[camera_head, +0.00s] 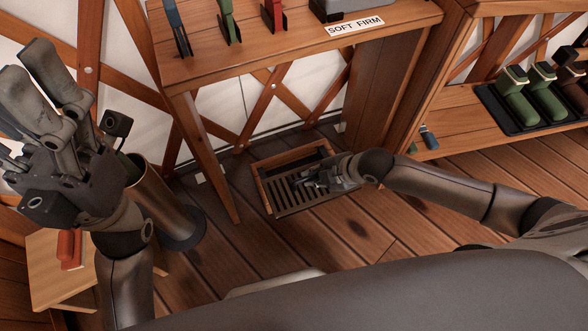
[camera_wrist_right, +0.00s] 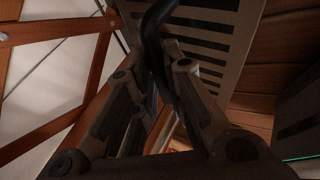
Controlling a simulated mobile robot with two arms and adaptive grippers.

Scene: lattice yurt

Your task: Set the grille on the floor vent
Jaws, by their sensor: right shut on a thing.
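The grey slatted grille (camera_head: 284,196) is in the head view, over the front part of the floor vent, whose wooden rim (camera_head: 262,172) shows at the back and left. A dark strip of the opening shows behind the grille. I cannot tell whether the grille touches the rim. My right gripper (camera_head: 318,181) is at the grille's right part, shut on its black curved handle (camera_wrist_right: 154,40). In the right wrist view the grille's slats (camera_wrist_right: 213,42) lie beyond the fingers. My left gripper (camera_head: 28,62) is raised at the left, open and empty, far from the vent.
A wooden shelf (camera_head: 205,75) with brushes and a SOFT FIRM label stands behind the vent, its leg left of it. A brown metal cylinder (camera_head: 155,195) on a dark base stands further left. A right shelf (camera_head: 460,135) holds green-handled items. Floorboards in front are clear.

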